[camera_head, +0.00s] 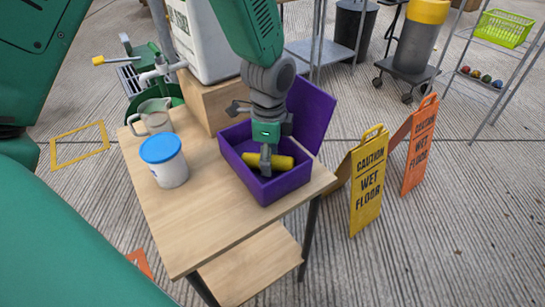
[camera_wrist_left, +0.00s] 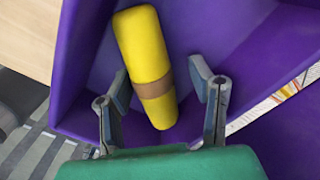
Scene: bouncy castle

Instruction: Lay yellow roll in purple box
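The yellow roll (camera_head: 283,162), with a brown band around its middle, lies inside the purple box (camera_head: 285,187) on the wooden table. The box's lid (camera_head: 311,112) stands open at the back right. My left gripper (camera_head: 267,161) reaches down into the box from above, at the roll. In the left wrist view the roll (camera_wrist_left: 143,45) lies between the spread fingers of the left gripper (camera_wrist_left: 160,75), with a clear gap on the right side. The box's purple inside (camera_wrist_left: 225,25) shows around it. My right gripper is not in view.
A wooden crate (camera_head: 207,103) with a white container is behind. Yellow and orange wet-floor signs (camera_head: 368,185) stand to the right.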

